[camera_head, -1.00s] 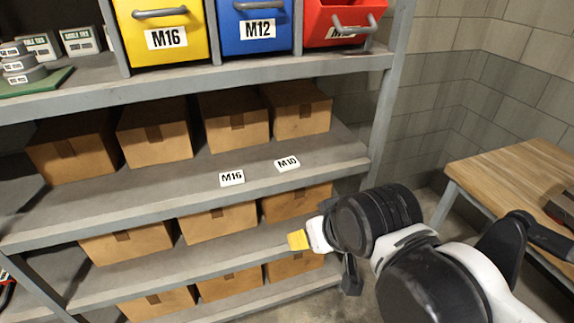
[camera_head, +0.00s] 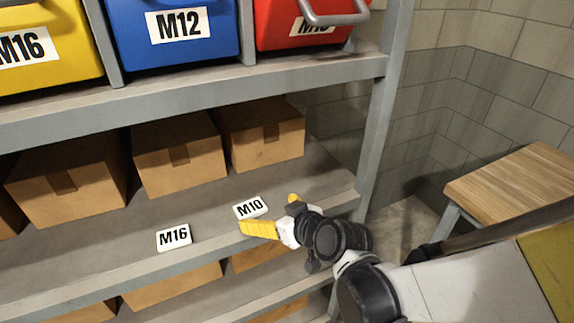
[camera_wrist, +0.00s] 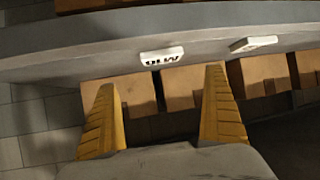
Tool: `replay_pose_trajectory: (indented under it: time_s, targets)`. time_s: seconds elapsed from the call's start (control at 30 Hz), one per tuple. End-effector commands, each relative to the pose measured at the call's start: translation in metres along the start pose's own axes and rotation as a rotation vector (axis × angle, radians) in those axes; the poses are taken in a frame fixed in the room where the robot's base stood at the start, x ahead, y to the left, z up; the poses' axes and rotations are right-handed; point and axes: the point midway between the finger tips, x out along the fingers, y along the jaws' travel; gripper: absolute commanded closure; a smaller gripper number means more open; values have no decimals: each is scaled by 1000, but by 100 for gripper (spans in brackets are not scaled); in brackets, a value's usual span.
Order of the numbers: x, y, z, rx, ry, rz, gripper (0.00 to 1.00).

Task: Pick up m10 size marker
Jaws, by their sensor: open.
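The M10 size marker (camera_head: 250,207), a small white block with black print, lies on the middle shelf near its front edge. In the wrist view it shows upside down as a white block (camera_wrist: 162,56), ahead of the fingertips and between their lines. My gripper (camera_head: 270,215) has yellow fingers and is at the shelf's front edge, just right of and in front of the M10 marker. In the wrist view my gripper (camera_wrist: 160,88) is open and empty, fingers wide apart. The M16 marker (camera_head: 173,237) lies to the left on the same shelf.
Cardboard boxes (camera_head: 180,152) stand behind the markers, and more are on the shelf below. Yellow, blue (camera_head: 172,38) and red bins sit on the shelf above. A grey upright post (camera_head: 378,120) bounds the right. A wooden table (camera_head: 515,185) stands at right.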

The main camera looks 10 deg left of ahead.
Motion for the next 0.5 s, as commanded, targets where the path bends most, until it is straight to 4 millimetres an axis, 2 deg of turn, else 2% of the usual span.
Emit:
replay_pose_trajectory:
  time_s: [0.1, 0.2, 0.5]
  targets:
    - [23, 0, 2, -1, -1, -1, 0]
    - [37, 0, 2, -1, -2, 0, 0]
    - [61, -1, 5, 0, -2, 0, 0]
